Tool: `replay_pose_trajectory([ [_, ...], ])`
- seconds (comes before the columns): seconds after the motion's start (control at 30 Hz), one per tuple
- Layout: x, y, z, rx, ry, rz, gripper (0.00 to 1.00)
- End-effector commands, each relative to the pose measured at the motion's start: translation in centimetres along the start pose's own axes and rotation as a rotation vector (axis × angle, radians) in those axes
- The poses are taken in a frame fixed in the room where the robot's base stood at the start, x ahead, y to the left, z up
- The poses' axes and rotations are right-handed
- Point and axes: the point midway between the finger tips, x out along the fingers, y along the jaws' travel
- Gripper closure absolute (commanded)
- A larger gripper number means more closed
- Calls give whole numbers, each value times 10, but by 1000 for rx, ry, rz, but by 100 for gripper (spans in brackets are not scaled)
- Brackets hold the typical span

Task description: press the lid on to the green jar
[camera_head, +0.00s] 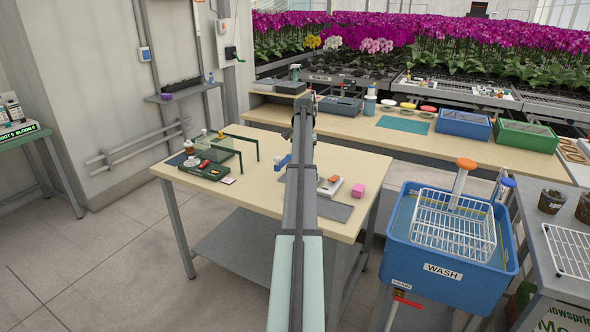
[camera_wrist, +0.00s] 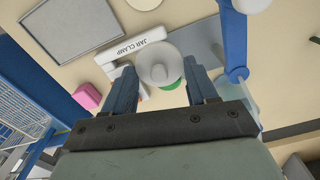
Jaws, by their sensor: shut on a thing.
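A pale grey round lid (camera_wrist: 157,58) with a raised knob shows between the fingers of my gripper (camera_wrist: 162,80) in the wrist view. My gripper is shut on the lid. A small part of the green jar (camera_wrist: 172,85) shows just below the lid's edge; the rest is hidden. I cannot tell whether lid and jar touch. The white jar clamp (camera_wrist: 140,47), with its name on a bar, lies beside the lid. In the head view my arm covers the middle of the table, and the jar, lid and fingers are not clear there.
A pink block (camera_wrist: 88,95) lies near the clamp and also shows in the head view (camera_head: 358,190). A blue upright bar (camera_wrist: 234,40) stands close beside the right finger. The blue wash tub (camera_head: 440,262) stands right of the table (camera_head: 258,190). A dark tray holds small items at the table's left.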

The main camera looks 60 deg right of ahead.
Motion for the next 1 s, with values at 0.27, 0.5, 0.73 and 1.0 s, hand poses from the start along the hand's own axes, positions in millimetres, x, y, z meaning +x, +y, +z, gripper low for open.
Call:
replay_pose_trajectory([
  [0.27,-13,-5,-61,-17,0,0,70],
  [0.5,-11,-3,-67,-21,0,0,70],
  [0.73,1,-3,-66,-20,-1,1,70],
  [1.0,21,-3,-66,-20,0,0,70],
])
